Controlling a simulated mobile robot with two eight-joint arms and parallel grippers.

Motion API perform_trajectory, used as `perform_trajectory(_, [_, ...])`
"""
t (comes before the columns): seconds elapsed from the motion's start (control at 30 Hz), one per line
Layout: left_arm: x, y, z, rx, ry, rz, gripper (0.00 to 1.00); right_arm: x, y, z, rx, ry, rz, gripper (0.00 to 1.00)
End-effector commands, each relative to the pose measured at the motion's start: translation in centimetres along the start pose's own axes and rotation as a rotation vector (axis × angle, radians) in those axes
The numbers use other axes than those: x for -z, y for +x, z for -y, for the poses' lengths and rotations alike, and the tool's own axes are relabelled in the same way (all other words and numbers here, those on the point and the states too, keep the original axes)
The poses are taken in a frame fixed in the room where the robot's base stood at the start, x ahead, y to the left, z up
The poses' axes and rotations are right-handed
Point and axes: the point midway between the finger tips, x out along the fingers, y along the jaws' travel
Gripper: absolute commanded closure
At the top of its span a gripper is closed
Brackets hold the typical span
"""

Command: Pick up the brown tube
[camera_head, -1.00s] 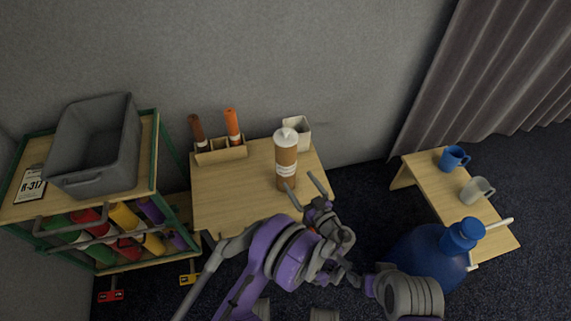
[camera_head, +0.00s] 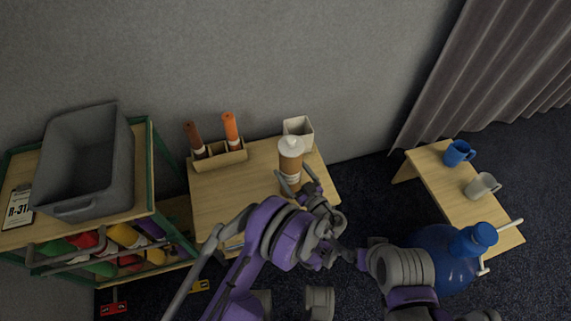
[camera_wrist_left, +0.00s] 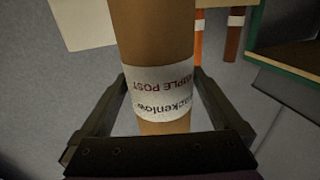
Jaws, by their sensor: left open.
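The brown tube (camera_head: 290,166) stands upright on the wooden table, with a white cap and a white printed label. It fills the middle of the left wrist view (camera_wrist_left: 155,40), its label text upside down. My left gripper (camera_head: 299,184) is open at the tube's near side, low on its body. In the left wrist view the gripper's two dark fingers (camera_wrist_left: 165,85) lie on either side of the tube; I cannot tell whether they touch it. My right gripper is not visible.
A wooden holder (camera_head: 221,157) at the table's back left bears a dark brown tube (camera_head: 194,137) and an orange tube (camera_head: 230,130). A white container (camera_head: 299,131) stands just behind the brown tube. A grey bin (camera_head: 85,165) sits on the left rack. The table's left front is clear.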

Motion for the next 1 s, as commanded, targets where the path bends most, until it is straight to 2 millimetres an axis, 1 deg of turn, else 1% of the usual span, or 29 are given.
perform_trajectory(0.3, [-0.01, -0.13, 0.04, -0.002, 0.0, 0.0, 0.0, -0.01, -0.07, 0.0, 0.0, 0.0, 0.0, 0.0])
perform_trajectory(0.33, [-0.01, -0.13, 0.04, -0.002, 0.0, 0.0, 0.02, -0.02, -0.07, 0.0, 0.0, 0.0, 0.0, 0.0])
perform_trajectory(0.47, [-0.01, -0.12, 0.05, -0.002, 0.0, 0.0, 0.25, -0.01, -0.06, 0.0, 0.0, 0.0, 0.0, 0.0])
perform_trajectory(0.5, [-0.01, -0.12, 0.05, -0.002, 0.0, 0.0, 0.32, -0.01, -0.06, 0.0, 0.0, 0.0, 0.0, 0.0])
perform_trajectory(0.57, [-0.02, -0.11, 0.06, -0.001, 0.0, 0.0, 0.43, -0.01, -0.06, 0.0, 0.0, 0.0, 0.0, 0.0])
perform_trajectory(0.6, [-0.02, -0.11, 0.06, -0.001, 0.0, 0.0, 0.5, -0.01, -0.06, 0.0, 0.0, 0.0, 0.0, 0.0])
perform_trajectory(0.67, [-0.03, -0.1, 0.06, -0.001, 0.0, 0.0, 0.61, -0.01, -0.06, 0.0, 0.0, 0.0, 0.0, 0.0])
perform_trajectory(0.7, [-0.03, -0.1, 0.06, -0.001, 0.0, 0.0, 0.68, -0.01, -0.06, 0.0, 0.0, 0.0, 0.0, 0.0])
perform_trajectory(0.77, [-0.03, -0.09, 0.07, -0.001, 0.0, 0.0, 0.78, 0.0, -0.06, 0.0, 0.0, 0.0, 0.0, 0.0])
perform_trajectory(1.0, [0.19, -0.08, 0.07, -0.001, 0.0, 0.0, 0.78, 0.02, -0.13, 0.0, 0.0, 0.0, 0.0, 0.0])
